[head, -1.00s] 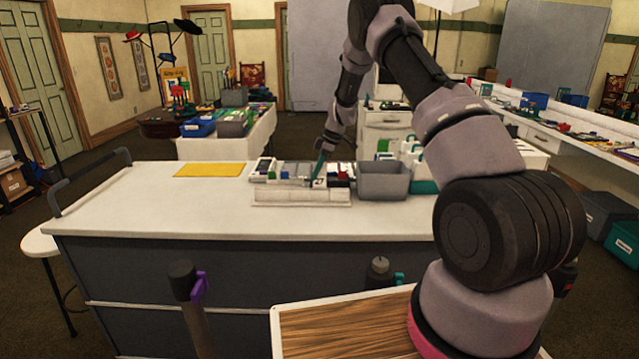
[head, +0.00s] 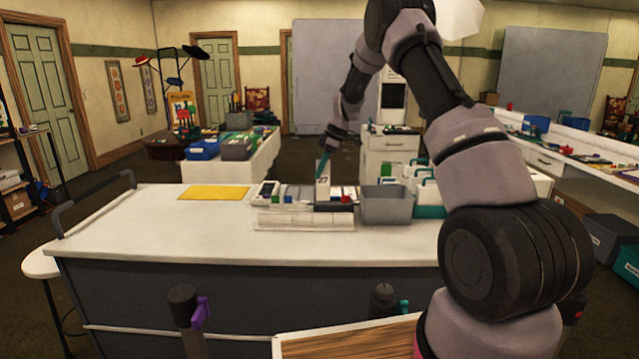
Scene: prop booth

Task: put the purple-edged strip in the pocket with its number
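My gripper (head: 324,153) is above the back of the white counter, small in the head view. A pale upright strip (head: 322,172) with a dark printed number hangs directly below its fingertips, and the gripper appears shut on it. The number is too small to read surely, and no purple edge can be made out. The strip's lower end is just above or among the small items behind a low white rack (head: 305,222). I cannot tell whether it touches them. The numbered pocket cannot be identified.
A grey bin (head: 387,206) stands right of the rack, with teal holders (head: 428,211) holding white cards beside it. Small blue, green and red items lie behind the rack. A yellow sheet (head: 214,192) lies to the left. The counter's (head: 150,232) left and front are clear.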

